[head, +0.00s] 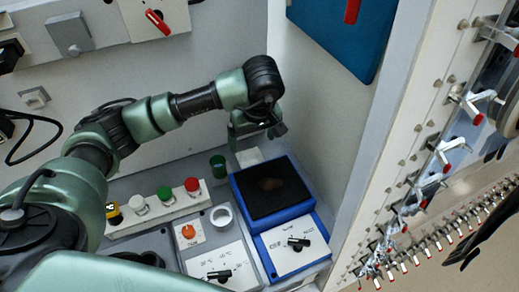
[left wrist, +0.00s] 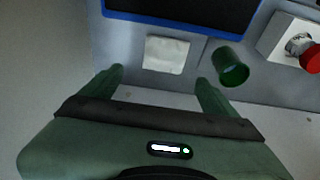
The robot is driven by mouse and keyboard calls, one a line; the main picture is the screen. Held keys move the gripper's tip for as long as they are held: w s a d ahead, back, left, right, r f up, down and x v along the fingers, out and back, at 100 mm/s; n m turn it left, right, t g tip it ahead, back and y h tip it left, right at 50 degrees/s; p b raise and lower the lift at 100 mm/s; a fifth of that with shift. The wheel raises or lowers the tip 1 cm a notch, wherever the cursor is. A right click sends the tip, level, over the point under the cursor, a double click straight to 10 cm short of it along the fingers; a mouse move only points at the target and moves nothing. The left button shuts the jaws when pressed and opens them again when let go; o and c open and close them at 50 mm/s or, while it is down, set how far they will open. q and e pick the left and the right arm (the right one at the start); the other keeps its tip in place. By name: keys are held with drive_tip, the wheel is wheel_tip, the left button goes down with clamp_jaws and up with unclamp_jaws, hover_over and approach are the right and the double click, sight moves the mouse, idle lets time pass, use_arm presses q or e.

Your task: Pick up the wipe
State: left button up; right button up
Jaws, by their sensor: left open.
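The wipe looks like a flat white square (left wrist: 166,55) lying on the grey bench in the left wrist view. In the head view the white square (head: 249,157) shows behind the blue-framed black plate. My left gripper (left wrist: 160,82) is open and empty, with the square between and beyond its fingertips in the left wrist view. In the head view my left gripper (head: 257,128) hangs above the square, pointing down. The gap between fingers and wipe is hard to judge. My right gripper cannot be made out.
A dark green cup (head: 218,166) stands just left of the wipe. The blue-framed black plate (head: 236,190) is close in front of it. A panel with green and red buttons (head: 192,185) lies left. The wall and cabinet side (head: 340,110) bound the right.

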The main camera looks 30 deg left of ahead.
sight(250, 152)
use_arm(q)
drive_tip(key=f+p, duration=0.1)
drive_tip(key=s+f+p, duration=0.1)
drive_tip(key=f, duration=0.1)
drive_tip(key=shift+a+f, duration=0.1)
drive_tip(key=shift+f, duration=0.15)
drive_tip(key=p+x, duration=0.1)
drive_tip(key=x, duration=0.2)
drive_tip(key=shift+w, duration=0.2)
drive_tip(key=c, duration=1.3)
drive_tip(key=shift+c, duration=0.5)
use_arm(e)
drive_tip(key=s+r, duration=0.2)
drive_tip(key=r, duration=0.1)
use_arm(q)
drive_tip(key=shift+r, duration=0.1)
